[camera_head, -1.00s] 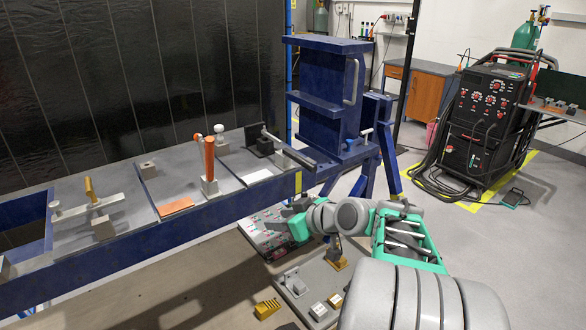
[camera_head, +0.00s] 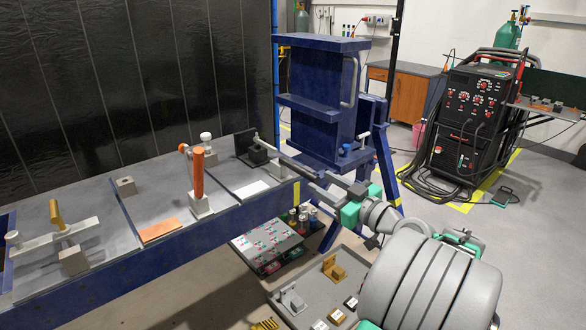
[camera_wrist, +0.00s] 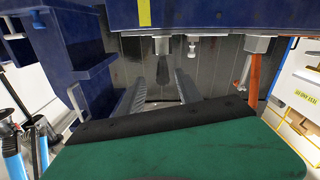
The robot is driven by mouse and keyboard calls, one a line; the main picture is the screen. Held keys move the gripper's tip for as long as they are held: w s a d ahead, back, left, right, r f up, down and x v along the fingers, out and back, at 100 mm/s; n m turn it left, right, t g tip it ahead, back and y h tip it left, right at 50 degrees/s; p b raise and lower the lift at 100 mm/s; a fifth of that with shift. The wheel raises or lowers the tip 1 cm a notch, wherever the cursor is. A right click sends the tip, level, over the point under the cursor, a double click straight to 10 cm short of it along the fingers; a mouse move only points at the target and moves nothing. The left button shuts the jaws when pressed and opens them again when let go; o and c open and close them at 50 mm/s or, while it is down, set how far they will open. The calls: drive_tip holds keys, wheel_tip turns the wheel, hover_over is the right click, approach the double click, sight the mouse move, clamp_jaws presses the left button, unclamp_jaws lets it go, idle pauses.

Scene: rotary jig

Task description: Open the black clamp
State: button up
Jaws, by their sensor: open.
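The black clamp (camera_head: 257,152) stands near the right end of the blue bench. Its long grey arm slants down to the right over a small block, towards my gripper. My gripper (camera_head: 324,191) is open off the bench's right end, close to the end of that arm. In the wrist view, which is upside down, my gripper's two grey fingers (camera_wrist: 160,82) stand apart. A dark end piece on a grey block (camera_wrist: 162,46) shows between them, beyond the tips. I cannot tell how far away it is, and I see no contact.
The blue upright frame (camera_head: 318,95) stands close behind my gripper. The orange lever (camera_head: 198,172) and another clamp (camera_head: 58,225) are further left. A grey tray (camera_head: 318,300) and a tool board (camera_head: 268,243) lie below. The welding machine (camera_head: 470,120) is at the right.

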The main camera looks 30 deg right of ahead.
sight(302, 172)
drive_tip(key=w, duration=0.2)
drive_tip(key=w+a+p, duration=0.1)
drive_tip(key=w, duration=0.5)
drive_tip(key=shift+a, duration=0.25)
clamp_jaws()
idle(1.0)
